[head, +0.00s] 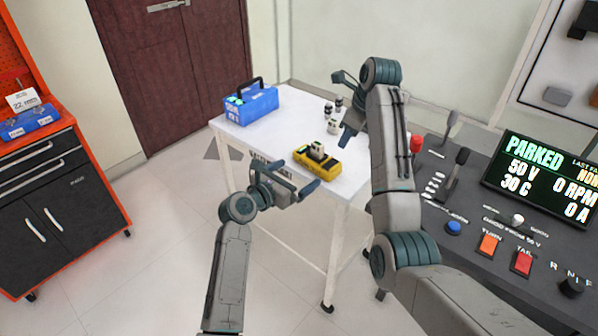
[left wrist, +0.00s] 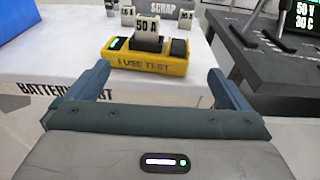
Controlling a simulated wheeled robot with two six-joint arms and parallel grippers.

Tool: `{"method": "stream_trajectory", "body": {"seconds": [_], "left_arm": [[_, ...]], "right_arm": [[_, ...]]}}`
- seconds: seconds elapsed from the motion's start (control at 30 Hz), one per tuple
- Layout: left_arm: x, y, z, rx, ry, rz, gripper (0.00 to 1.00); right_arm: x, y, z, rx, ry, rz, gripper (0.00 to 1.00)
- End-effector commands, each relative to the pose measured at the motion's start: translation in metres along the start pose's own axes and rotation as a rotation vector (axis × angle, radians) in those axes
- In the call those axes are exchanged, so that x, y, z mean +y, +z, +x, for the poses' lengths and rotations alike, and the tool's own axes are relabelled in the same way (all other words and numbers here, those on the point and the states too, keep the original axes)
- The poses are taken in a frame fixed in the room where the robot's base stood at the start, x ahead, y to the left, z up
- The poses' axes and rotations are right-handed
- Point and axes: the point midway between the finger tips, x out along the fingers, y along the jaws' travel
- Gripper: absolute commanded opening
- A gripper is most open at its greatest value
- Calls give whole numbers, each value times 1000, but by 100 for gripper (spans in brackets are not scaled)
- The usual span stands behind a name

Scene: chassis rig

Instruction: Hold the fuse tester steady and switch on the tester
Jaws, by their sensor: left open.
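The yellow fuse tester (head: 329,170) lies near the front edge of the white table, and its "FUSE TEST" face shows in the left wrist view (left wrist: 150,66). A white fuse marked "50 A" (left wrist: 146,25) stands upright in it. A small green patch (left wrist: 117,43) shows on its dark top, left of the fuse. I cannot make out a switch. My left gripper (head: 284,176) is open and empty in front of the tester, its fingers apart from it on both sides. My right gripper (head: 344,108) is open and empty above the table's back right, beyond the tester.
A blue tote (head: 254,104) stands at the table's back left. Several small fuses (head: 334,114) stand behind the tester, near a "SCRAP" label (left wrist: 172,10). A control console (head: 470,225) with levers and a "PARKED" screen is on the right. A red tool cabinet (head: 60,190) is at left.

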Motion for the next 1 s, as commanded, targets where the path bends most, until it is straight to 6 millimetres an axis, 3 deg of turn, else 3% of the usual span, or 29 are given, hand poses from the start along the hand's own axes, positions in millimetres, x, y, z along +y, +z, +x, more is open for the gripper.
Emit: {"method": "stream_trajectory", "body": {"seconds": [0.6,1.0], "left_arm": [[0,2,93,-2,-1,-6,100],[0,1,106,-1,1,-5,100]], "right_arm": [[0,0,0,0,0,0,36],[0,0,0,0,0,0,36]]}}
